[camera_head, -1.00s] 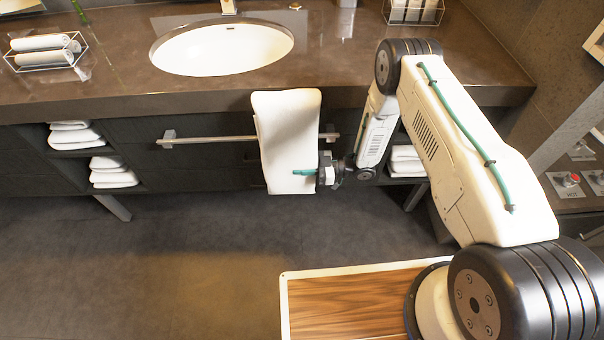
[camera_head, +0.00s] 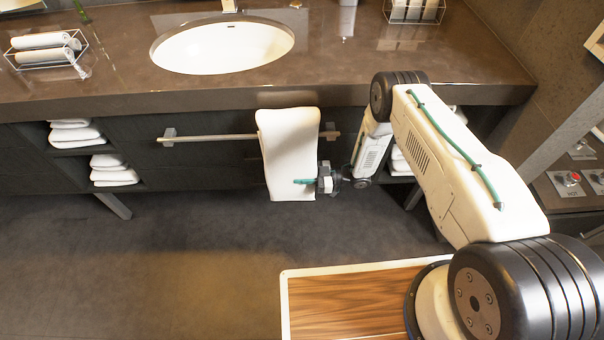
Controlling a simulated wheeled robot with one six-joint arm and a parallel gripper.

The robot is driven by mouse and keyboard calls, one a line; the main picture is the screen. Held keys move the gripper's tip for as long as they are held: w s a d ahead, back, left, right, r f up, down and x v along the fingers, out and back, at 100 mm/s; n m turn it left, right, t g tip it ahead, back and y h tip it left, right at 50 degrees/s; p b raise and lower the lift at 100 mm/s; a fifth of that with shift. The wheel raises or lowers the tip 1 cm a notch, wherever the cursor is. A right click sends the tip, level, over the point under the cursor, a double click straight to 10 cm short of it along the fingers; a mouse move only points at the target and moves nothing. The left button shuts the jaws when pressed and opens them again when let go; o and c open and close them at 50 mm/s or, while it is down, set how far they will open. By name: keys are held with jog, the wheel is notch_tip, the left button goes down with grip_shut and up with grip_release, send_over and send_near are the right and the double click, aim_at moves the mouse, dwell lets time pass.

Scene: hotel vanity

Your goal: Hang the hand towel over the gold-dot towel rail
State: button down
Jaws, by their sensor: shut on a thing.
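The white hand towel (camera_head: 289,150) hangs upright in front of the rail (camera_head: 215,137) under the counter. Its top edge stands a little above the rail, and it covers part of the bar toward the right end. Whether the towel passes over the bar or only hangs before it cannot be told. My gripper (camera_head: 312,181) comes in from the right and is shut on the towel near its lower right edge. One teal finger shows across the towel's front; the other finger is hidden. No gold dot can be made out on the rail.
The stone counter (camera_head: 110,95) with a white basin (camera_head: 222,48) is above the rail. A wire rack of rolled towels (camera_head: 45,50) stands at its left. Folded towels (camera_head: 75,132) fill a cubby at left. The dark floor (camera_head: 160,270) below is clear.

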jog(key=shift+f, duration=3.25)
jog(key=c, duration=1.3)
grip_release()
jog(key=d, duration=0.7)
jog(key=shift+s+d, duration=0.15)
jog(key=shift+d, duration=0.25)
